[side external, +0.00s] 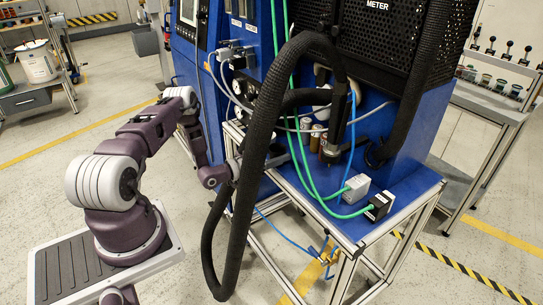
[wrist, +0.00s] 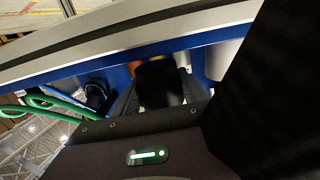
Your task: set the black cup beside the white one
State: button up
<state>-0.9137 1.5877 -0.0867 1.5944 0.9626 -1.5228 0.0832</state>
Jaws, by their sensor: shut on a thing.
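In the wrist view my gripper (wrist: 160,96) is shut on a dark, rounded object, which I take to be the black cup (wrist: 156,76). A white rounded surface, perhaps the white cup (wrist: 220,58), shows to its right, partly cut off by a big black shape. In the side view a pale cup-like cylinder (side external: 305,127) stands on the blue bench top near the machine. My arm reaches in from the left, and the thick black hose hides my gripper and most of what it holds there. I cannot tell whether the held cup touches the bench.
Thick black hoses (side external: 263,120) loop in front of my wrist. A brown cylinder (side external: 315,138) stands by the pale one. Green cables run to a grey block (side external: 356,187) and a black block (side external: 379,206) at the bench's front right. Blue bench top (side external: 405,185) is bare at right.

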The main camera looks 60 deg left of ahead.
jog(key=shift+w+d+f, duration=0.1)
jog(key=shift+w, duration=1.8)
jog(key=shift+f, duration=0.4)
jog(key=o, duration=1)
jog(key=shift+c, duration=0.2)
jog(key=s, duration=1)
jog(key=shift+a, duration=0.25)
